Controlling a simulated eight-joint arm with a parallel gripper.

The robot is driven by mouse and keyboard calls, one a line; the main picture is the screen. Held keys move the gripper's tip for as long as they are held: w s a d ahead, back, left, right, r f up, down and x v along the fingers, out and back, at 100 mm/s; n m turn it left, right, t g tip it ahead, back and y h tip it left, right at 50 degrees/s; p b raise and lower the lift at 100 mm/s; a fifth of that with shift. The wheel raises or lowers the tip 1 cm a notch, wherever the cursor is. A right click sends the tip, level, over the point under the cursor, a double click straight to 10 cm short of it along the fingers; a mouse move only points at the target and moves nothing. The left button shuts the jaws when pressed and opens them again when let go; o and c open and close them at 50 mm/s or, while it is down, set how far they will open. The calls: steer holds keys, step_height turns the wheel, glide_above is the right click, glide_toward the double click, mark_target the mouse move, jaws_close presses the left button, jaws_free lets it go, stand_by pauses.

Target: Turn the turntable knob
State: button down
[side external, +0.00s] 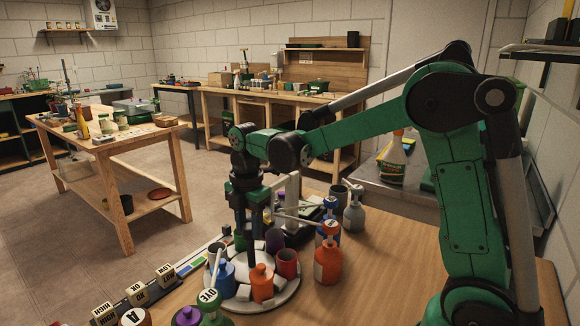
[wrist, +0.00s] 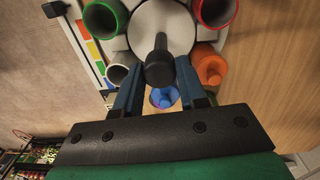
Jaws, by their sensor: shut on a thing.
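The turntable (side external: 287,295) is a pale round plate on the wooden bench, carrying several coloured pots and bottles around its edge. Its pale round centre (wrist: 180,32) shows at the top of the wrist view. A black knob (wrist: 160,68) with a rounded end stands out from that centre. My gripper (wrist: 159,84) has its two blue fingers on either side of the knob and is shut on it. In the side view my gripper (side external: 251,232) points straight down over the middle of the turntable. The exact finger contact is hidden there by dark parts.
An orange bottle (side external: 327,264) and a grey bottle (side external: 354,216) stand just right of the turntable. Lettered blocks (side external: 137,294) line the bench's left edge. Bare bench (side external: 375,290) lies to the right.

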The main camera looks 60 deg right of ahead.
stand_by(0.5)
steer(key=shift+c, duration=2.4)
jaws_free()
steer(key=shift+r, duration=2.8)
steer(key=shift+s, duration=0.1)
steer(key=shift+s+a+r+m, duration=0.15)
steer(key=shift+s+m, duration=0.1)
steer(key=shift+m, duration=0.15)
steer(key=s+a+f+m+t, duration=0.1)
steer(key=s+m+t, duration=0.2)
steer(key=m, duration=0.5)
steer(key=s+a+f+m+t, duration=0.1)
steer(key=s+m+t, duration=0.3)
steer(key=m, duration=0.5)
steer(key=shift+s+a+f+m, duration=0.3)
steer(key=shift+s+a, duration=0.5)
steer(key=shift+s, duration=0.3)
